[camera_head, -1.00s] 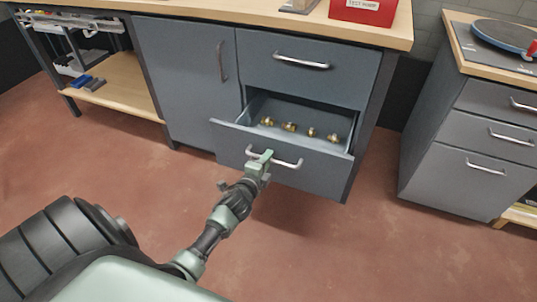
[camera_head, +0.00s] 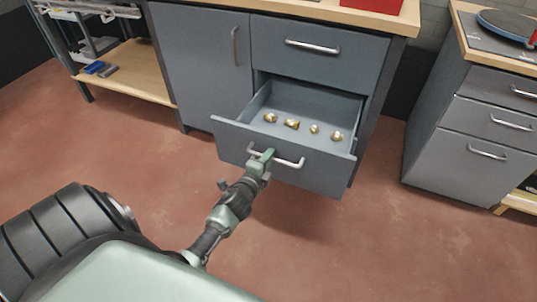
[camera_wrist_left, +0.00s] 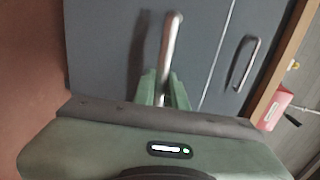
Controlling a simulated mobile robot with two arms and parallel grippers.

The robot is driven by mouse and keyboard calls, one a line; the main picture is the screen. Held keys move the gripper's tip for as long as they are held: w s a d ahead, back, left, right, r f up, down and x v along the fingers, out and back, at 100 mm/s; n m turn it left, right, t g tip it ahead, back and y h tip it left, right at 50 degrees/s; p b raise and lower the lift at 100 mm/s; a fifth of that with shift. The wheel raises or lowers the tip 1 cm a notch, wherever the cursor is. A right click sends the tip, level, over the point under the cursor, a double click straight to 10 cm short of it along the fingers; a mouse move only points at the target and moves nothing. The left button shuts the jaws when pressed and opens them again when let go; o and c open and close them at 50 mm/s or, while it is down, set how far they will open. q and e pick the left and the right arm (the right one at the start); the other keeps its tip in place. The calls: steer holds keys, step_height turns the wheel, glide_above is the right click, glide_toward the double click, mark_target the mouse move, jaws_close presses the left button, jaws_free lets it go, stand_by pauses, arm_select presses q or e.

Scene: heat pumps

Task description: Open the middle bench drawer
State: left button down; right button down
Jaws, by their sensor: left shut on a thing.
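The bench drawer (camera_head: 230,145) below the top drawer is pulled out, and its inside shows several brass fittings (camera_head: 291,124) on the floor of it. My left gripper (camera_head: 263,160) is shut on the drawer's bar handle (camera_head: 291,163), left of the handle's middle. In the left wrist view the green fingers (camera_wrist_left: 163,90) stand on both sides of the metal handle (camera_wrist_left: 171,40). My right gripper shows in neither view.
The top drawer (camera_head: 320,62) above is shut, and so is the cupboard door (camera_head: 200,70) on the left. A separate grey drawer cabinet (camera_head: 455,155) stands to the right. A red box (camera_head: 370,14) sits on the benchtop. The reddish floor in front is clear.

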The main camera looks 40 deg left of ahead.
arm_select(q)
steer(key=c, duration=1.5)
jaws_free()
steer(key=shift+o, duration=0.2)
